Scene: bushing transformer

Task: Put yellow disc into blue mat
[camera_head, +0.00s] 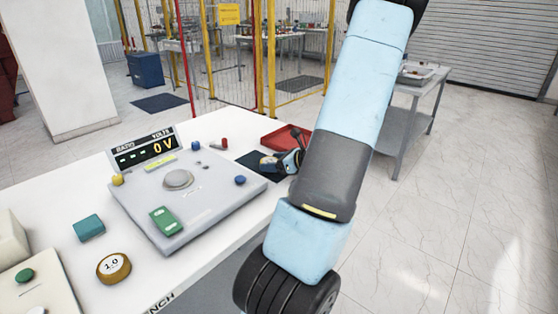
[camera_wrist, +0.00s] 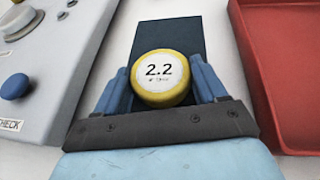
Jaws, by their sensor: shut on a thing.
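A yellow disc with a white face marked 2.2 (camera_wrist: 160,76) sits between the two blue fingers of my gripper (camera_wrist: 162,88), which is shut on it. The dark blue mat (camera_wrist: 170,35) lies under and beyond the disc in the wrist view. In the head view, the mat (camera_head: 250,161) lies at the right part of the bench, and my gripper (camera_head: 277,163) is over it. My arm hides some of that area. I cannot tell whether the disc touches the mat.
A red tray (camera_wrist: 287,65) is close on the right of the mat. The grey panel (camera_head: 205,203) with knobs is on the left. Another yellow-rimmed disc marked 1.0 (camera_head: 113,267) and a teal block (camera_head: 89,228) are at the bench's left.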

